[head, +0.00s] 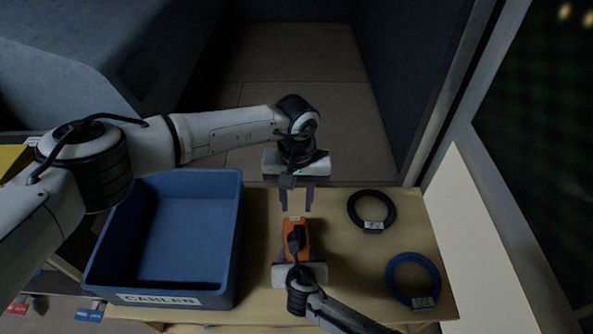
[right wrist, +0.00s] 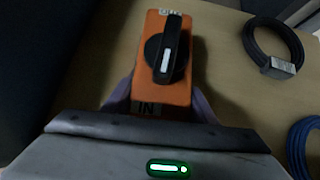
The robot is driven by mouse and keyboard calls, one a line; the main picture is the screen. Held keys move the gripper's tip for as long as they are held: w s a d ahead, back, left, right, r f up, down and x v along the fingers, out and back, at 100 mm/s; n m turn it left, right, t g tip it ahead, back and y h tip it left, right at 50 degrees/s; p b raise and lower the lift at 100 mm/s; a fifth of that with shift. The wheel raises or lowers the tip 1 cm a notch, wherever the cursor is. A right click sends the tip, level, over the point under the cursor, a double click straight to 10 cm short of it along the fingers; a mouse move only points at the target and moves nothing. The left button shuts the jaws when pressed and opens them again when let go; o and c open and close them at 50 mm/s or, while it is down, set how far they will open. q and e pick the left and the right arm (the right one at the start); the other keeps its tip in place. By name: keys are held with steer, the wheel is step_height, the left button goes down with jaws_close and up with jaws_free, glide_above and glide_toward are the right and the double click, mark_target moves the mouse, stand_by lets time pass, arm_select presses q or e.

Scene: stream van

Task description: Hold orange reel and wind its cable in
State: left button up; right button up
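The orange reel (head: 304,226) lies on the wooden table in front of me. In the right wrist view the orange reel (right wrist: 150,95) has a black knob (right wrist: 168,58) with a white mark on its bar, an "IN" label at the near end and a partly covered label at the far end. My right gripper (right wrist: 162,100) has a finger against each side of the reel's near end. In the head view its arm hides part of the reel. My left gripper (head: 297,208) is open and empty, fingers down, just beyond the reel's far end. No loose cable shows.
A blue crate (head: 236,240) labelled "CABLEN" stands left of the reel. A black cable coil (head: 354,212) and a blue cable coil (head: 393,281), both tagged, lie to the right. A pale panel (head: 480,240) edges the table's right side.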

steer(key=o, duration=0.5)
steer(key=shift+c, duration=0.2)
steer(key=shift+s+r, duration=0.1)
steer(key=shift+r, duration=0.05)
